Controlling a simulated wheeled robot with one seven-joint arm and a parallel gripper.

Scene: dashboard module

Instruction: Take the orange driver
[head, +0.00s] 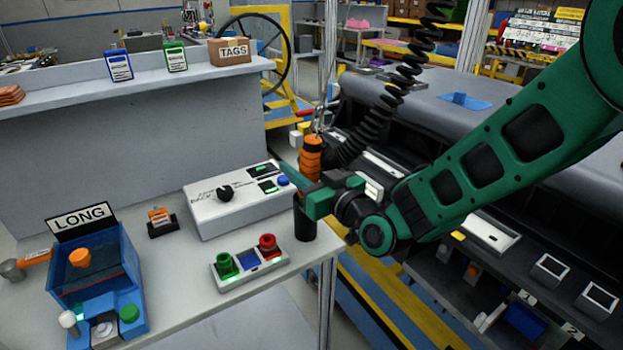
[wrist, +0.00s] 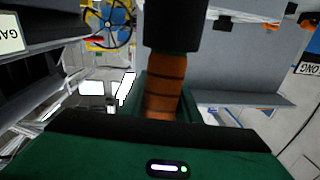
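The orange driver (head: 311,157) hangs upright below a coiled black cable, just off the table's right corner. It has an orange banded upper body and a black lower end. My gripper (head: 305,190) is at the driver's middle, with one green finger in front of it and one behind it to the left. In the wrist view the driver (wrist: 165,80) stands between the green finger parts of my gripper (wrist: 165,110), its black end toward the top of the picture. The finger contact is hidden, so I cannot tell whether they grip it.
A grey control box (head: 235,205) with a knob and a red-green button tray (head: 249,264) lie close left. A blue bin (head: 95,275) with a LONG sign stands at left. The dark dashboard module (head: 400,130) is behind and right.

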